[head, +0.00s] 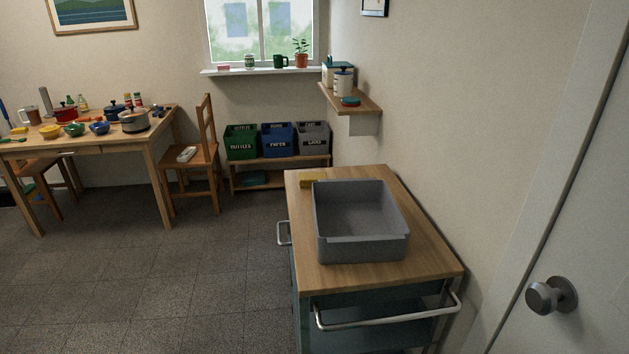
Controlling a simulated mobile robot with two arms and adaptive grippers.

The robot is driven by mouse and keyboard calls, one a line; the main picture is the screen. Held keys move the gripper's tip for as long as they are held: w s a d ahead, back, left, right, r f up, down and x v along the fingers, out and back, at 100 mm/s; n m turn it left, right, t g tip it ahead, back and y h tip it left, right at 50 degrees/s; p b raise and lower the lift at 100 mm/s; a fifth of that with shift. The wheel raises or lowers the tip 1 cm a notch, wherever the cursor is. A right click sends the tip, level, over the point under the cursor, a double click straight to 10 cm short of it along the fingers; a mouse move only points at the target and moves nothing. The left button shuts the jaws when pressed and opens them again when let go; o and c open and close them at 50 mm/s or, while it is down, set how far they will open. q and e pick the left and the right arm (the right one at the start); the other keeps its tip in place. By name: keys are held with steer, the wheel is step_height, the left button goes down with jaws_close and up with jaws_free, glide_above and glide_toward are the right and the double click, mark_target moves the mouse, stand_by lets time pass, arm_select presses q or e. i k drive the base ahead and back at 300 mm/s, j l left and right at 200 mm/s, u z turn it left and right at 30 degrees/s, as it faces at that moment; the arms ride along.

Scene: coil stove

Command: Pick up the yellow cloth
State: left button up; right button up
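In the head view a small flat yellow thing (312,180), which looks like the yellow cloth, lies at the far left part of the wooden top of a cart (301,262). It sits just behind a grey open bin (361,249), and the bin's back left corner is close to it. It is too small to make out its folds. Neither of my grippers shows in the view.
The cart has metal handles (388,322) at its front and left side. A door with a knob (545,296) is at the right. A wall shelf (350,98) hangs behind the cart. A cluttered table (88,145) and chair (205,160) stand at the left; the floor (200,270) between is clear.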

mark_target(305, 179)
steer(key=z, duration=0.4)
steer(key=i+j+z, duration=0.1)
steer(key=j+z, duration=0.25)
steer(key=i+j+z, duration=0.1)
steer(key=j+z, duration=0.65)
steer(key=i+l, duration=0.05)
